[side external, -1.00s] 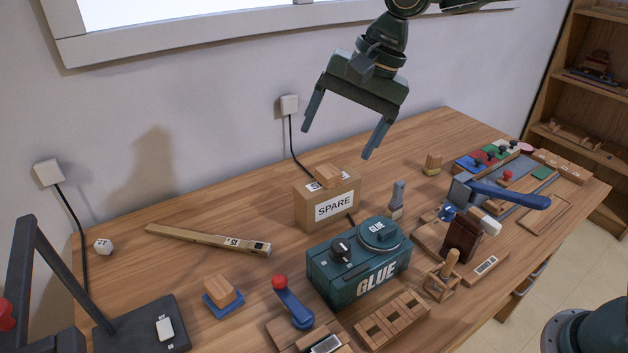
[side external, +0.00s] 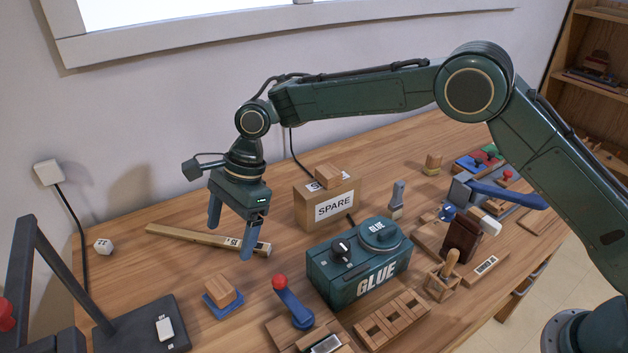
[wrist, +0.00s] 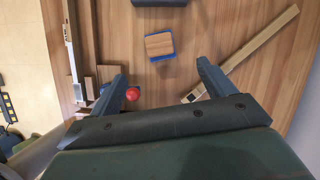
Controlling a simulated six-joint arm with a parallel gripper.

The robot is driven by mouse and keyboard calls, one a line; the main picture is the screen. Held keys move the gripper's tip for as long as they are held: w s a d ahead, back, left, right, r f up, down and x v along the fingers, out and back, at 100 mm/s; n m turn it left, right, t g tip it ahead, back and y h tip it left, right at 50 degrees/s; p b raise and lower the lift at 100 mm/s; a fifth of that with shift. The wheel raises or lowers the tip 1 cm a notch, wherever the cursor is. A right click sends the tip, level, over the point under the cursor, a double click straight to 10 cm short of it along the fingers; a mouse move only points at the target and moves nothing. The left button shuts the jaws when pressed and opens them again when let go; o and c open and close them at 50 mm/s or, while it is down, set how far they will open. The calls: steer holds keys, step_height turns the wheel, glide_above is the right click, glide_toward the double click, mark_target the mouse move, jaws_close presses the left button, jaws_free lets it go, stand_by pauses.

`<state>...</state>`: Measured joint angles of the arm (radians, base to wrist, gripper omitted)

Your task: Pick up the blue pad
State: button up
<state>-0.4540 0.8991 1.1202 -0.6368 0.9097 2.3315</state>
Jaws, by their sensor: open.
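The blue pad (side external: 223,305) lies on the table at the lower left in the side view, with a wooden block (side external: 220,289) resting on it. In the wrist view a strip of the blue pad (wrist: 162,58) shows along the edge of the block (wrist: 159,44), which hides most of it. My gripper (side external: 230,243) is open and empty. It hangs pointing down above the table, above and behind the pad in the side view. In the wrist view the pad lies beyond the fingertips, between their lines.
A long wooden bar (side external: 190,236) lies behind the gripper. A red-knobbed blue lever (side external: 290,301) stands right of the pad, beside the green glue box (side external: 340,283). A black stand (side external: 140,325) is at left.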

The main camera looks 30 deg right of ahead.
mark_target(220, 285)
steer(key=shift+x, duration=4.9)
steer(key=shift+a, duration=0.15)
steer(key=shift+x, duration=2.55)
steer(key=c, duration=1.1)
